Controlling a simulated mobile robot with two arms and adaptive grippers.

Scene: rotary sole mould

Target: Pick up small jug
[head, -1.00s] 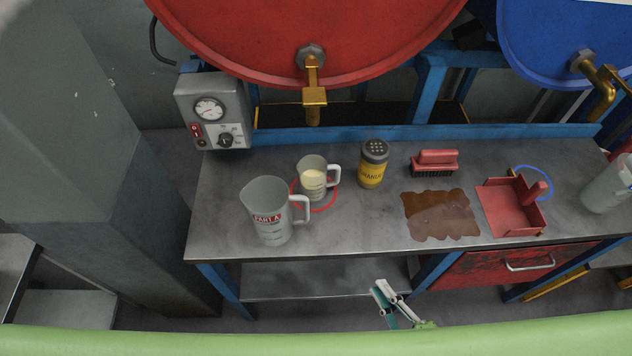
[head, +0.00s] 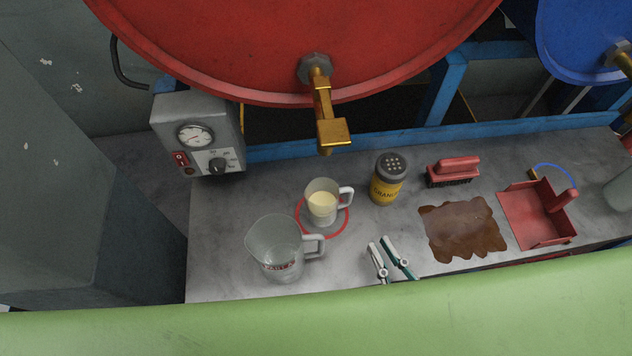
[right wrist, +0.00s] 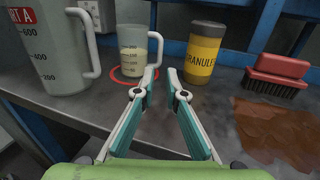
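The small jug (head: 322,203) is a clear measuring jug with pale yellow liquid and a handle on its right side. It stands upright on the red ring (head: 346,222) marked on the bench. It also shows in the right wrist view (right wrist: 132,54), beyond and a little left of my fingertips. My right gripper (head: 386,244) is open and empty, to the right and in front of the jug, apart from it. In the right wrist view its fingers (right wrist: 160,80) are spread. My left gripper is not in view.
A larger jug (head: 274,248) labelled PART A stands front left of the small jug. A yellow granules shaker (head: 387,180) stands to its right. Further right are a red brush (head: 453,170), a brown spill (head: 460,230) and a red dustpan (head: 535,215). A brass tap (head: 331,130) hangs above.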

